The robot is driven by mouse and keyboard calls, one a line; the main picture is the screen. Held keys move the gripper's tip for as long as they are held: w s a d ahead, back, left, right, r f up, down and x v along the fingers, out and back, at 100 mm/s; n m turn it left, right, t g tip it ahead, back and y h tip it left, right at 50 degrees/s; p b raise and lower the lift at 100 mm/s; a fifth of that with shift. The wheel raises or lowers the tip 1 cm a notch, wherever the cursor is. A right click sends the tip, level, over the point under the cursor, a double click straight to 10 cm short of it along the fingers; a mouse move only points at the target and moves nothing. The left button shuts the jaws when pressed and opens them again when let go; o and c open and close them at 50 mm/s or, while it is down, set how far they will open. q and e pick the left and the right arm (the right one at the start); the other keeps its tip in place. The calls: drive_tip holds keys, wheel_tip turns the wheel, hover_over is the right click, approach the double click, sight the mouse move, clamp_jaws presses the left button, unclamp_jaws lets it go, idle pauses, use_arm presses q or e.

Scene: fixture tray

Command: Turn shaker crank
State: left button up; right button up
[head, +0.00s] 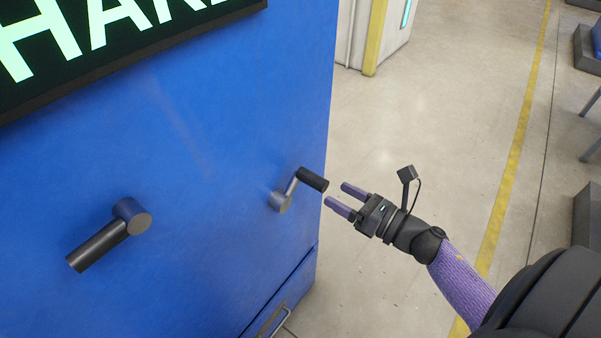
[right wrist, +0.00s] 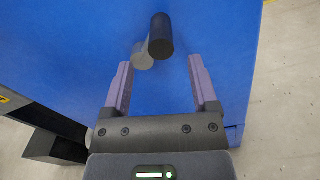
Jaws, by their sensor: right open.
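The crank (head: 290,190) sticks out from the right part of a blue machine front. It has a grey hub and arm and a black cylindrical handle (head: 313,180). My right gripper (head: 342,198) is open and empty, just to the right of the handle and apart from it. In the right wrist view the black handle (right wrist: 160,36) is ahead of the open purple fingers (right wrist: 162,80), about midway between their lines, with the grey hub (right wrist: 142,56) beside it. My left gripper is in neither view.
The blue machine (head: 200,150) fills the left of the head view. A dark cylindrical bar on a grey hub (head: 110,235) juts from it at lower left. A dark sign (head: 120,40) with green letters is above. A drawer handle (head: 272,322) is low down. Open floor lies right.

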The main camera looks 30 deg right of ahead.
sight(299, 172)
drive_tip(key=x, duration=0.7)
drive_tip(key=shift+w, duration=0.35)
clamp_jaws()
idle(0.5)
idle(0.4)
